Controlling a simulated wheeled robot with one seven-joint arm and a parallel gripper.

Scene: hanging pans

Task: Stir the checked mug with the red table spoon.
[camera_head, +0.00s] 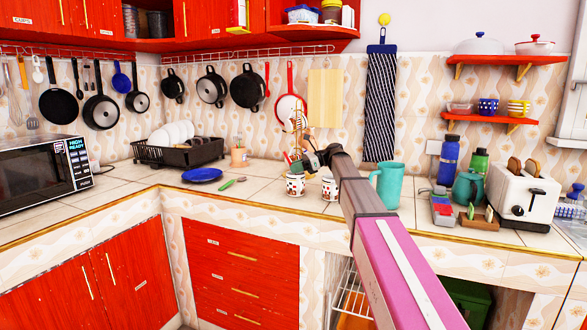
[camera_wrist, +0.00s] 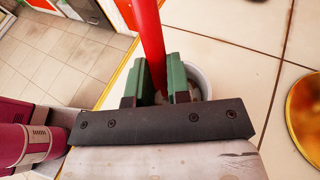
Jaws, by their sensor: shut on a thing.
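My gripper (camera_head: 306,162) is above the counter at the mugs, its green fingers shut on the red table spoon. In the wrist view the red spoon handle (camera_wrist: 150,42) runs between the fingers (camera_wrist: 158,84). A white mug rim (camera_wrist: 206,76) shows just behind and below the fingers; the spoon's lower end is hidden, so I cannot tell whether it is inside. The pattern is too small to tell which is checked.
A teal pitcher (camera_head: 387,185) stands right of the mugs, near my arm. A blue plate (camera_head: 202,175), a green-handled item (camera_head: 227,185) and a dish rack (camera_head: 185,152) are to the left. A toaster (camera_head: 523,195) is at the right. The counter front edge is close to the mugs.

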